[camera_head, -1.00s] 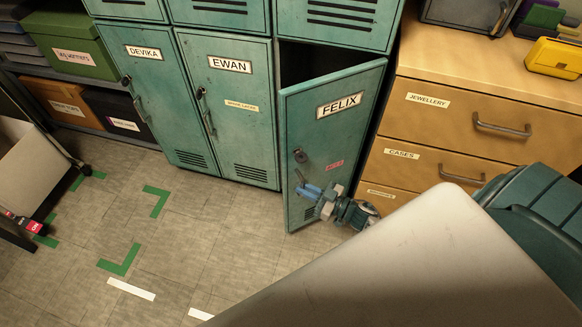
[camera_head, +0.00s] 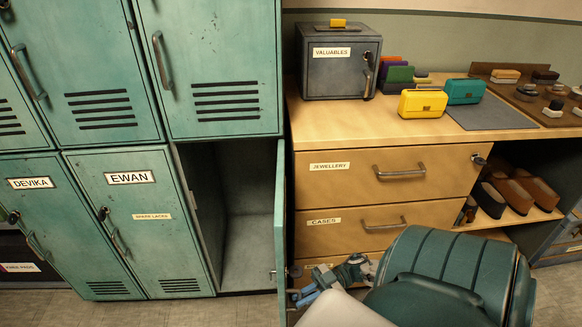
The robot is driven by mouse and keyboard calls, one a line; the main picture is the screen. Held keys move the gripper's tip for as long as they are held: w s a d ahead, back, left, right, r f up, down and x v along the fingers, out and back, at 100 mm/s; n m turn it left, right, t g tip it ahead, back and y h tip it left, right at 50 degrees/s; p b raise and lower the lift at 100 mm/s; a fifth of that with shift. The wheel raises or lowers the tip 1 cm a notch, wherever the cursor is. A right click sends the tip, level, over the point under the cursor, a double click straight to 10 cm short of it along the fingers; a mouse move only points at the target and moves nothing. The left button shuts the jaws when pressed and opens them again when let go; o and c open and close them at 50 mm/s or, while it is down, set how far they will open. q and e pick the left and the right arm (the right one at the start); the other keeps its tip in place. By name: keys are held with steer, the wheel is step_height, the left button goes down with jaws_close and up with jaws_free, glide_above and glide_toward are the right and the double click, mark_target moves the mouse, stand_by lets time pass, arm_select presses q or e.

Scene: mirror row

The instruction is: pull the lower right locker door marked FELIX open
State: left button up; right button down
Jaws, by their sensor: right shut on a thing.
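The FELIX locker door (camera_head: 280,225) stands wide open, seen nearly edge-on, so its label and most of its front face are hidden. It swings out beside the drawer unit. The open locker compartment (camera_head: 245,230) behind it looks empty in the part that shows. My right gripper (camera_head: 299,297) is low on the right, outer side of the door, near its free edge. It is shut on the door's handle, which is mostly hidden by the fingers and the steep angle. My left gripper is not in view.
The wooden drawer unit (camera_head: 345,228) stands right of the door, close to my right arm. On it are a grey VALUABLES safe (camera_head: 340,70) and a yellow purse (camera_head: 423,103). The EWAN door (camera_head: 140,225) and DEVIKA door (camera_head: 58,235) are closed on the left.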

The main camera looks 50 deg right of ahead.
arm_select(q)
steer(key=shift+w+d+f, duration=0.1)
arm_select(e)
steer(key=shift+s+d, duration=0.2)
steer(key=shift+d, duration=0.25)
steer(key=c, duration=1.5)
jaws_free()
